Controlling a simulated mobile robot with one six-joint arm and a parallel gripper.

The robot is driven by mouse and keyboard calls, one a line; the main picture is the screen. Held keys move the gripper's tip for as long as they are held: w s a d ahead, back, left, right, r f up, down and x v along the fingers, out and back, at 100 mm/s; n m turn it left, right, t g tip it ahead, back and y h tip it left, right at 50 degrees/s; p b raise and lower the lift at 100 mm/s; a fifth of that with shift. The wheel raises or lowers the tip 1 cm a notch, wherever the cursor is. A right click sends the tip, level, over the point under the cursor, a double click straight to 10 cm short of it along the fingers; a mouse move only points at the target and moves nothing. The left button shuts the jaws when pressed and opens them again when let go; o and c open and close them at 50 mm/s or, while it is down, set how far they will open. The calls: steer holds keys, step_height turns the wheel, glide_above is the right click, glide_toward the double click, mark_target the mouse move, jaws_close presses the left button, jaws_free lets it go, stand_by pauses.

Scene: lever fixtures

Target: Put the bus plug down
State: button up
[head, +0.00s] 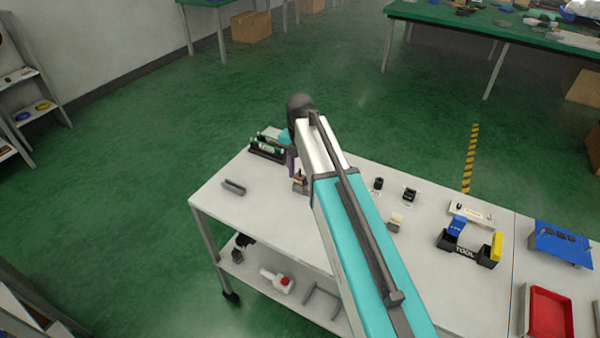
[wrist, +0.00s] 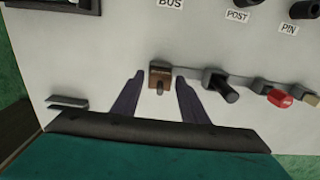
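My gripper (wrist: 160,76) is open in the wrist view, its two dark purple fingers spread with a gap on each side of a small brown block. This brown block (wrist: 159,73), with a grey stub on its near side, appears to be the bus plug. It seems to sit at a grey holder on the white table, between or just below the fingertips; the exact height gap cannot be told. In the head view the brown block (head: 299,181) shows beside my arm, which hides part of it. A label reading BUS (wrist: 170,3) lies at the top edge of the wrist view.
A black fixture with green parts (head: 268,147) stands at the table's far left corner. An empty grey holder (head: 234,187) is to the left. A black-handled piece (wrist: 221,86) and a red knob (wrist: 280,98) stand right of the block. A tool caddy (head: 466,246) is farther right.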

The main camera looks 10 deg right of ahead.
steer(key=shift+o, duration=0.3)
steer(key=shift+r, duration=0.15)
step_height(320, 180, up, 12)
steer(key=b, duration=0.2)
stand_by(0.7)
steer(key=shift+r, duration=0.15)
stand_by(0.4)
